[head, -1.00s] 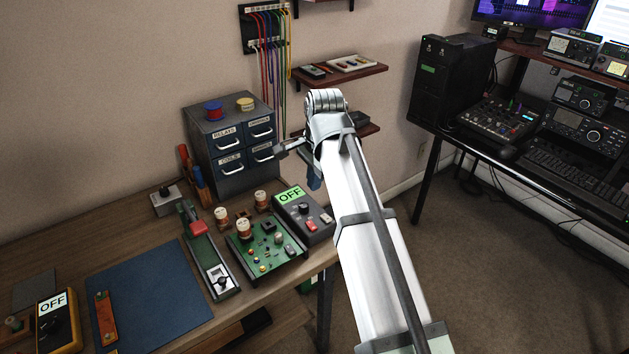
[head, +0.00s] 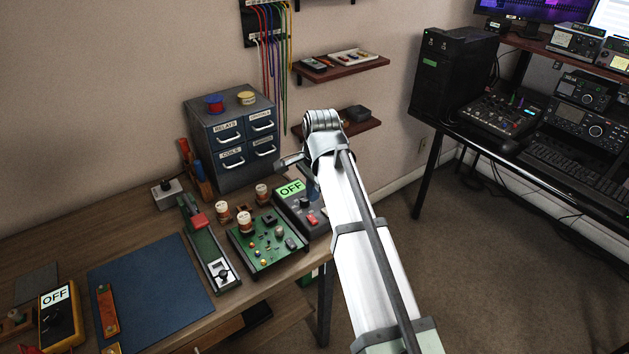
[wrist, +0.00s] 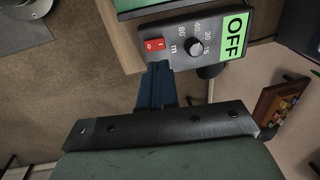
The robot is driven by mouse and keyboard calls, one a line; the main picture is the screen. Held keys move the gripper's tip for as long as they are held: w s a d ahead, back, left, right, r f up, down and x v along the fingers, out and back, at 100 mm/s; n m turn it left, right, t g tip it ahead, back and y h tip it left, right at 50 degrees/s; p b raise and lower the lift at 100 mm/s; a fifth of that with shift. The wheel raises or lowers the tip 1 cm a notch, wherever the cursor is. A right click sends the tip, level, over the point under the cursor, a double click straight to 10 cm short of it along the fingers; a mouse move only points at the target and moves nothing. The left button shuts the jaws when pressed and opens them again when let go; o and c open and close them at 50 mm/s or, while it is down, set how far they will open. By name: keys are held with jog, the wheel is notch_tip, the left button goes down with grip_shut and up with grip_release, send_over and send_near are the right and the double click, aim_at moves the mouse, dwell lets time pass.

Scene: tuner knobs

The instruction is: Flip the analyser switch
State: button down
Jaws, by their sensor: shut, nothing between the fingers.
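The analyser (head: 284,206) is a dark grey box at the right end of the workbench. Its green display (head: 292,188) reads OFF. It carries a black knob (head: 305,203) and a red rocker switch (head: 312,219). In the wrist view the red switch (wrist: 155,44) sits at the box's lower left, left of the knob (wrist: 196,48), with the OFF display (wrist: 235,36) at right. My gripper (wrist: 158,66) has its blue fingers shut and empty, tips just below the switch in the picture. Whether they touch the box I cannot tell.
A green circuit board (head: 265,245) with spools stands left of the analyser. A green rail device (head: 208,250), a blue mat (head: 150,280) and a yellow meter (head: 60,318) reading OFF lie further left. A drawer cabinet (head: 230,140) stands behind.

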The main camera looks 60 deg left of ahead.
aim_at(310, 216)
jog(key=f, duration=0.5)
jog(key=a+f, duration=0.1)
jog(key=f, duration=0.1)
jog(key=shift+f, duration=0.2)
jog(key=shift+a+f, duration=0.1)
